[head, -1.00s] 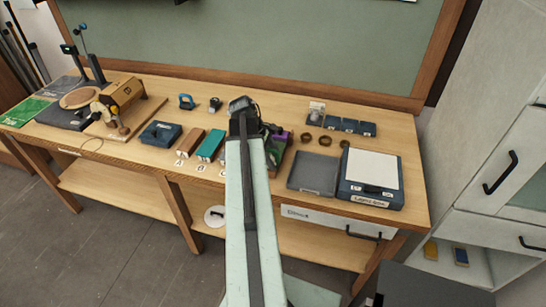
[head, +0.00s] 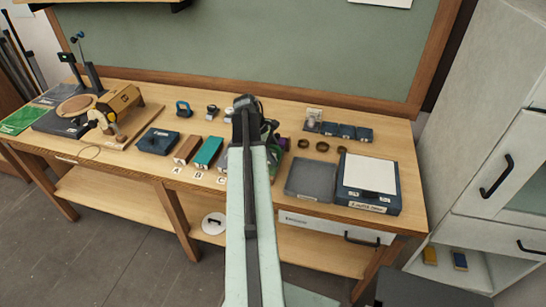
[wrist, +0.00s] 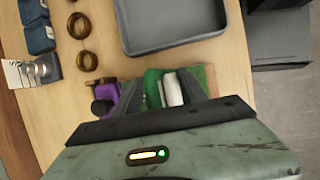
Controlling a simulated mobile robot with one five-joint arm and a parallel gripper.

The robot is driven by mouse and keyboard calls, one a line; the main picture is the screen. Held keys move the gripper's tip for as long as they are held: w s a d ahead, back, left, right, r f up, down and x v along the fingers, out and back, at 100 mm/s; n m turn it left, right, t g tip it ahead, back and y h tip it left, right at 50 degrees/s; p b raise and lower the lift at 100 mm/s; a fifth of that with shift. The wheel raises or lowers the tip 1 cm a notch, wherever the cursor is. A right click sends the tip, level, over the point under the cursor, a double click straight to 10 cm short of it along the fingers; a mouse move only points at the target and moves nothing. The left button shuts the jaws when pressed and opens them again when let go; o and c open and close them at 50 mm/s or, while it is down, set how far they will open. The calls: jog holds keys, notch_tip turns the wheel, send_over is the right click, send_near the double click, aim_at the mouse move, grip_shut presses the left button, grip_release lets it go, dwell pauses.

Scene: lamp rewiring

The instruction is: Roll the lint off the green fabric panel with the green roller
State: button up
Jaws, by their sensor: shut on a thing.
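My gripper (wrist: 162,92) is shut on the green roller (wrist: 153,88), whose green part shows between the dark fingers in the wrist view. A white cylinder (wrist: 173,90) shows beside the green part. A green surface with a brown edge (wrist: 206,76) lies behind the right finger; I cannot tell whether it is the green fabric panel or whether the roller touches it. A purple thing (wrist: 108,92) is left of the fingers. In the head view my arm hides most of this area, and a bit of green (head: 270,128) shows right of the wrist.
A grey tray (head: 312,180) and a dark box with a white top (head: 369,173) stand on the right. Brown rings (head: 322,147) lie behind the tray. Brown (head: 187,150) and teal (head: 207,153) blocks stand left of my arm. A green mat (head: 20,118) lies far left.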

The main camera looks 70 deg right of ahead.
jog(key=shift+w+d, duration=0.15)
jog(key=shift+d, duration=0.65)
jog(key=shift+w+d, duration=0.1)
jog(key=shift+d, duration=0.7)
notch_tip(320, 180, up, 6)
jog(key=p, duration=0.6)
notch_tip(320, 180, up, 3)
jog(key=p, duration=0.3)
jog(key=shift+r, duration=0.15)
